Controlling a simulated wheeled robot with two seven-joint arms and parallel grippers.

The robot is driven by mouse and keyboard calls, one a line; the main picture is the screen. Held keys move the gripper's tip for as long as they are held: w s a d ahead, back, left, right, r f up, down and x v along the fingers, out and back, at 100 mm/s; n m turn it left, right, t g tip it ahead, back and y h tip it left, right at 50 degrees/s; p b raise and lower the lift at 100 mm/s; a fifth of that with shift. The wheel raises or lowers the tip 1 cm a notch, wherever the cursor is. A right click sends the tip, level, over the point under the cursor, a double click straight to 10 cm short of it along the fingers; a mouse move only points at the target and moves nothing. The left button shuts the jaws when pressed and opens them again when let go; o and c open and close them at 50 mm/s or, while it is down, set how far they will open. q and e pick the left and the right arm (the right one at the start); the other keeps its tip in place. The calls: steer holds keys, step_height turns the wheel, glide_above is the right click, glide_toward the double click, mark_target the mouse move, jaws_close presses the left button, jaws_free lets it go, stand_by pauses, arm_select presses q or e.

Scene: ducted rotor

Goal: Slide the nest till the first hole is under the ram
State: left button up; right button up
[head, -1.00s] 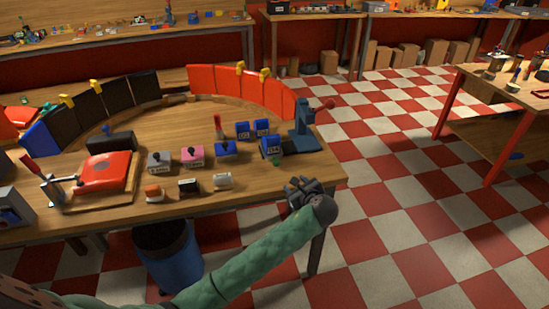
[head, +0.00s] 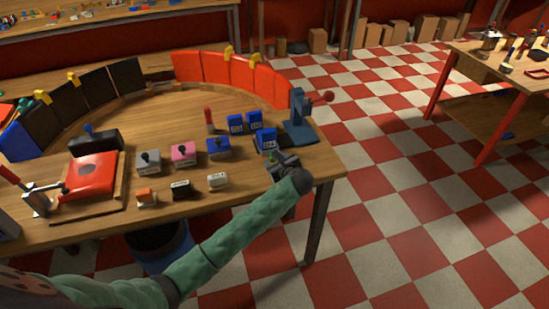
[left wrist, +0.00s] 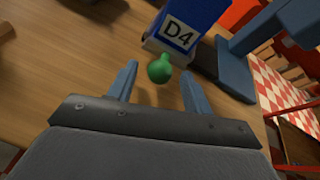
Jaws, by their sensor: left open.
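The press with the ram is a blue-grey stand (head: 299,125) with a red-ball lever at the table's right end. Its blue-grey frame also shows at the right of the left wrist view (left wrist: 232,65). A blue block labelled D4 (head: 267,140) is beside it, large in the left wrist view (left wrist: 187,27). A green knob (left wrist: 160,69) sticks out in front of it, seemingly the nest's handle. My left gripper (head: 281,163) is open, its fingertips (left wrist: 159,77) on either side of the knob, apart from it. The nest's holes and the ram's tip cannot be made out.
Grey, pink and blue boxes with knobs (head: 183,153) stand further left. Red panels (head: 230,74) curve behind.

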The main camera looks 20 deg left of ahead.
arm_select(q)
steer(key=shift+w+a+f, duration=0.15)
steer(key=shift+w+a, duration=0.15)
steer(key=shift+w, duration=0.05)
arm_select(e)
steer(key=shift+s+d+f, duration=0.2)
steer(key=shift+f, duration=0.1)
